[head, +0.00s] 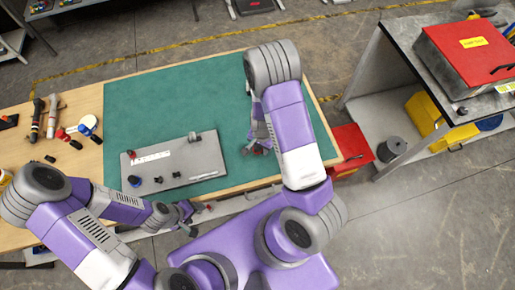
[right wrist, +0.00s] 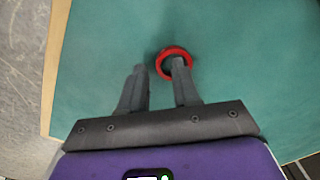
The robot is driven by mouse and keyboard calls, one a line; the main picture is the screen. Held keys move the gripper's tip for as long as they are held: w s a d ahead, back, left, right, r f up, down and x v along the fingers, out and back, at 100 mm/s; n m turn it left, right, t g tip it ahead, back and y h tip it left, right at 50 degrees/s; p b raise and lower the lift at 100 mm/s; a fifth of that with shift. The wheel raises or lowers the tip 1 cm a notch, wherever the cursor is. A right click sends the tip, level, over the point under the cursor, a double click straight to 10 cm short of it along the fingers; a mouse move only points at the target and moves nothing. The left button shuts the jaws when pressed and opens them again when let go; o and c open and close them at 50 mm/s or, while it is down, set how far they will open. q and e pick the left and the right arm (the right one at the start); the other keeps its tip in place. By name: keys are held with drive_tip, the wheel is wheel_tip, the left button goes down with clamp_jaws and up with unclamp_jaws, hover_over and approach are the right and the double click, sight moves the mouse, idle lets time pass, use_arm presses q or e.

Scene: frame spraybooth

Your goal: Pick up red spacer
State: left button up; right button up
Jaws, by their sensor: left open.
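The red spacer (right wrist: 162,70) is a red ring lying on the green mat in the right wrist view. My right gripper (right wrist: 159,67) is open above the mat, with a gap between its two fingers. Its right finger overlaps the ring's near part in the picture; I cannot tell whether it touches the ring or reaches inside it. In the head view my right gripper (head: 259,143) is partly covered by my arm, and the spacer cannot be made out there. My left gripper (head: 191,214) is open and empty near the table's front edge.
A grey plate (head: 207,165) with small dark parts and a red piece lies on the green mat (head: 160,105). Tools (head: 52,117) lie at the left on the wood. A red bin (head: 352,145) stands right of the table. The mat's back is clear.

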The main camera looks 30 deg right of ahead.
drive_tip(key=shift+f, duration=0.3)
drive_tip(key=shift+c, duration=0.4)
clamp_jaws()
drive_tip(key=shift+r, duration=0.1)
